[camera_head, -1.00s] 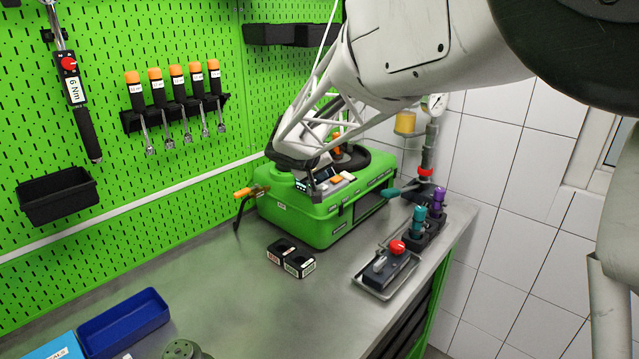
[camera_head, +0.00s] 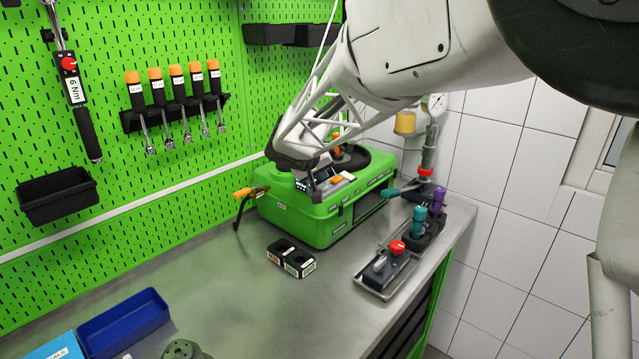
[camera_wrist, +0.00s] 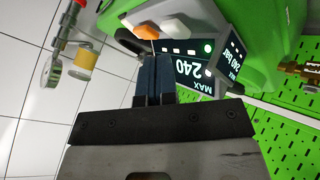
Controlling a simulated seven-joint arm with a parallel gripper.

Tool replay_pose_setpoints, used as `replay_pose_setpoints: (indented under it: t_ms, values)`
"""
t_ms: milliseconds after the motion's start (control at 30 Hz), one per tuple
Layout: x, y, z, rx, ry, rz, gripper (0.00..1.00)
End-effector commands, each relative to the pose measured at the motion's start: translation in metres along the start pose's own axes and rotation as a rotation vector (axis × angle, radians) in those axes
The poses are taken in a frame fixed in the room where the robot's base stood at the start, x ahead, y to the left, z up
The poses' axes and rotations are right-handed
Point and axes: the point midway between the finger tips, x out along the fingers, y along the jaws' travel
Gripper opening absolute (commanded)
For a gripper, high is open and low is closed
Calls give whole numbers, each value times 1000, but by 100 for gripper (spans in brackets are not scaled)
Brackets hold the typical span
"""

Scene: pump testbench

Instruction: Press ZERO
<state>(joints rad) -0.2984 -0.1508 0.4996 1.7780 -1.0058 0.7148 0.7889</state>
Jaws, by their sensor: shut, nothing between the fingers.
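The green pump tester (camera_head: 335,215) stands on the bench, and its top also shows in the wrist view (camera_wrist: 245,25). An orange button (camera_wrist: 147,32) and a white button (camera_wrist: 173,27) sit side by side on its top, near a dark display (camera_wrist: 190,72) with "240" and "MAX" upside down. I cannot read any ZERO label on either button. My gripper (camera_wrist: 153,56) is shut and empty. Its fingertips overlap the display edge just below the orange button in the wrist view; I cannot tell whether they touch anything. In the head view my arm hides the fingers.
A small black two-hole block (camera_head: 291,258) stands in front of the tester. A metal tray (camera_head: 384,283) with a red-knobbed part and teal and purple-topped pieces are at right. A blue bin (camera_head: 125,322) is at front left. The middle of the bench is clear.

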Motion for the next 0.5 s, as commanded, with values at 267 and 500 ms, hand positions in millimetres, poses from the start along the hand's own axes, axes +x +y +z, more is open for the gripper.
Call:
replay_pose_setpoints:
  t_ms: [267,500]
  values:
    - [3,-2,2,0,0,0,0]
    - [6,-4,4,0,0,0,0]
